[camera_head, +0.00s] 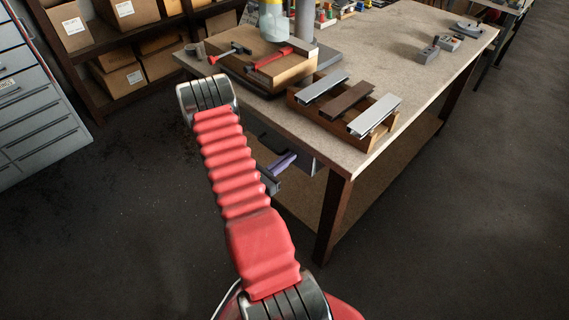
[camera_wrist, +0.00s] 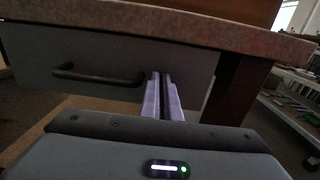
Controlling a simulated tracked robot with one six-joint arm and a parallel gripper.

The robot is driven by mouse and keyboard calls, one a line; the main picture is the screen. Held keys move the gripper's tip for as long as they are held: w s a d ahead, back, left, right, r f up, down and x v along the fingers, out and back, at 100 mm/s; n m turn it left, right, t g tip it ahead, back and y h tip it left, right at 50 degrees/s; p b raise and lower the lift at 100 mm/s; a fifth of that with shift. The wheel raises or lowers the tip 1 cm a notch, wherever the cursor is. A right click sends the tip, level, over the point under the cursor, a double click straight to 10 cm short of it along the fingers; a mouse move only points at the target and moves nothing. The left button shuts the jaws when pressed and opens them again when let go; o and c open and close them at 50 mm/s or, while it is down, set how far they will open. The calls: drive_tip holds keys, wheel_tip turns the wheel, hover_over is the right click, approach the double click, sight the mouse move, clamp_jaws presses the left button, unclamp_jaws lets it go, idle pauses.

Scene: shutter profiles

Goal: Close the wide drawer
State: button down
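The wide drawer (camera_wrist: 112,93) shows in the wrist view as a grey front with a black bar handle (camera_wrist: 98,76), just under the tabletop edge. How far it stands open is hard to tell. In the head view only a small part of its grey front (camera_head: 302,160) shows beneath the table, partly hidden by my arm. My gripper (camera_wrist: 160,76) has its two pale purple fingers close together, with nothing seen between them. The fingers point at the drawer front, right of the handle; contact cannot be told. The gripper also shows in the head view (camera_head: 285,161).
The workbench (camera_head: 420,60) has a dark leg (camera_head: 333,215) at its near corner. A wooden rack (camera_head: 375,138) with metal profiles and a wooden block (camera_head: 290,68) with red clamps stand on it. A grey cabinet (camera_head: 35,110) stands left. Floor on the right is clear.

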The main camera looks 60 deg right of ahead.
drive_tip(key=shift+s+d+r, duration=0.1)
drive_tip(key=shift+d, duration=0.15)
drive_tip(key=v, duration=1.4)
drive_tip(key=shift+w+a, duration=0.25)
drive_tip(key=shift+f, duration=0.2)
